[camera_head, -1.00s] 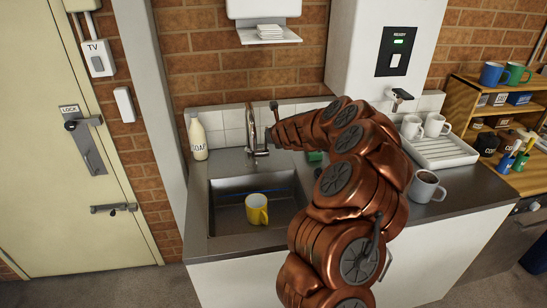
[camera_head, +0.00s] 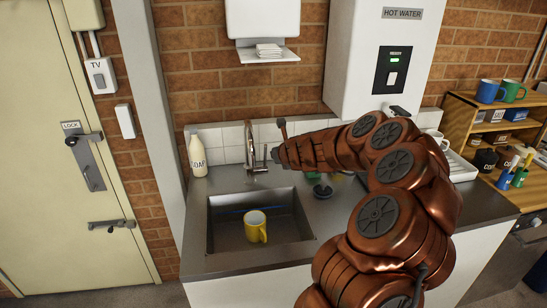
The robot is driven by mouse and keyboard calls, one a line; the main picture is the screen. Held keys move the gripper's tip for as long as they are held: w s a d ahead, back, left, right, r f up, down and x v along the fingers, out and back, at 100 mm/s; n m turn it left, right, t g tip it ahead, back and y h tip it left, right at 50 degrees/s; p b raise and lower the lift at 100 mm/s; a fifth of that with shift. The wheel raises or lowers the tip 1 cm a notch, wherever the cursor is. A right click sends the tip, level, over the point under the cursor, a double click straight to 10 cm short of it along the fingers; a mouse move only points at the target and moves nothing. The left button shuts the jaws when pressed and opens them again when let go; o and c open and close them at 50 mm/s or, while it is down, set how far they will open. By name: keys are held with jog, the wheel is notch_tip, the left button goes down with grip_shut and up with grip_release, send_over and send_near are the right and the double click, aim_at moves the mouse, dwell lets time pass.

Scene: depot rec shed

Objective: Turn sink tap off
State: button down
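The chrome sink tap (camera_head: 250,146) stands on the counter behind the sink (camera_head: 222,226), with its curved spout over the back edge of the basin. My gripper (camera_head: 277,156), at the end of my copper arm, points left and is just right of the tap. I cannot tell whether it touches the tap, and its fingers are too small and dark to show open or shut. A thin upright stalk with a dark top (camera_head: 283,126) shows by the gripper; I cannot tell whether it belongs to the tap. No water stream is clearly visible.
A yellow mug (camera_head: 256,227) stands in the basin. A white soap bottle (camera_head: 197,157) is left of the tap. A black plug-like object (camera_head: 322,190) lies on the counter. The hot water heater (camera_head: 375,55) hangs above right. My arm hides part of the counter.

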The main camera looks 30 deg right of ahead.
jog(key=shift+w+d+r+v, duration=0.1)
jog(key=shift+r+v, duration=0.05)
jog(key=shift+v, duration=0.75)
jog(key=shift+w+d+r+v, duration=0.1)
jog(key=shift+r+v, duration=0.1)
jog(key=shift+v, duration=0.7)
jog(key=shift+w+r+v, duration=0.1)
jog(key=shift+r+v, duration=0.05)
jog(key=shift+v, duration=0.75)
